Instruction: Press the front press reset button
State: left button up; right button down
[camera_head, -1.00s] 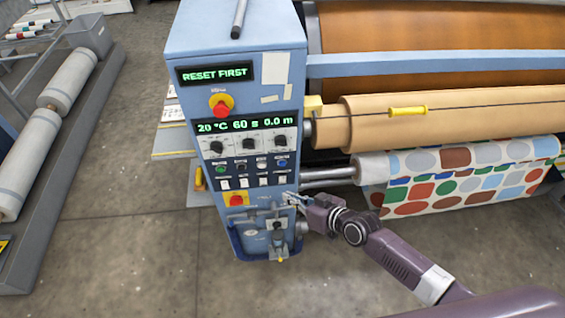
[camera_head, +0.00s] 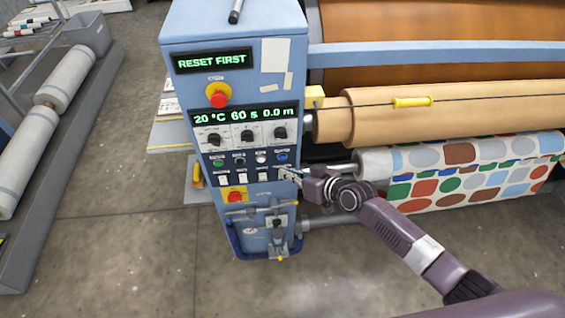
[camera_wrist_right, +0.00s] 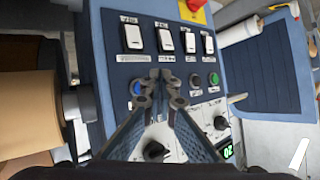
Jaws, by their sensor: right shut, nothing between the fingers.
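The blue control cabinet (camera_head: 203,215) has a row of round buttons: green (camera_head: 218,163), black (camera_head: 239,161), white (camera_head: 261,158) and blue (camera_head: 281,156). Their labels are too small to read, so I cannot tell which is the reset. My right gripper (camera_head: 287,172) is shut and empty at the panel's right edge, just below the blue button. In the right wrist view its closed fingertips (camera_wrist_right: 161,90) are in front of the button row, between the blue button (camera_wrist_right: 136,87) and the black button (camera_wrist_right: 195,81), covering the white one. Contact cannot be told. My left gripper is out of view.
The upper display (camera_head: 212,60) reads "RESET FIRST". A red emergency knob (camera_head: 218,97) sits below it, with dials beneath the second display. White rocker switches (camera_head: 262,177) lie under the buttons. Rolls (camera_head: 440,115) and dotted fabric (camera_head: 480,170) are to the right.

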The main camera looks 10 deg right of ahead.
aim_at(276, 160)
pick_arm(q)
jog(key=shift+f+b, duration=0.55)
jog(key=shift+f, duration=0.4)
pick_arm(e)
jog(key=shift+w, duration=1.1)
pick_arm(q)
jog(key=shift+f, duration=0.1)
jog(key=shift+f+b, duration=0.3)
jog(key=shift+b, duration=0.1)
pick_arm(e)
jog(key=shift+w, duration=0.4)
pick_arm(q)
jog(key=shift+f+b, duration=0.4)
pick_arm(e)
jog(key=shift+w, duration=0.4)
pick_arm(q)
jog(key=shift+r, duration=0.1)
pick_arm(e)
jog(key=shift+s, duration=0.1)
pick_arm(q)
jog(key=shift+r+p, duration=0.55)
jog(key=shift+p, duration=0.05)
pick_arm(e)
jog(key=shift+s, duration=0.75)
